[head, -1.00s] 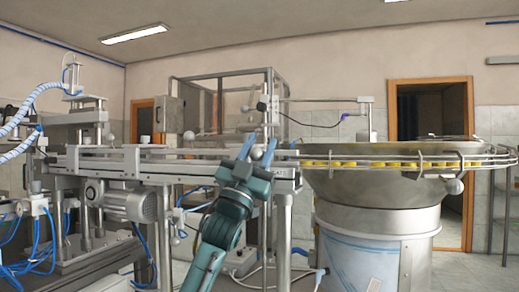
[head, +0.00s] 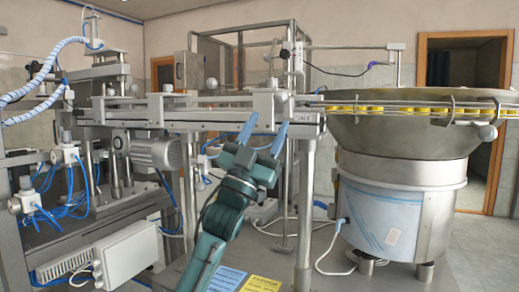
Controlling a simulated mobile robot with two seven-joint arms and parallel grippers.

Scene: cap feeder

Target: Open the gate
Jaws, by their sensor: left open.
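My left gripper (head: 267,122) is open and empty, with two blue fingers pointing up at the front of the conveyor. A grey block (head: 264,103) sits on the conveyor rail (head: 200,114) just above and behind the fingertips. It may be the gate, but I cannot tell for sure, nor whether it is open or closed. The fingers overlap the conveyor edge in the picture; I cannot tell if they touch it. Yellow caps (head: 372,109) stand in a row in the wire guide rails right of the block. My right gripper is not in view.
A large metal feeder bowl (head: 400,140) stands on a drum (head: 395,215) at the right. A motor (head: 153,151), blue hoses and a white box (head: 125,250) fill the left. A vertical post (head: 305,210) stands right of my left arm.

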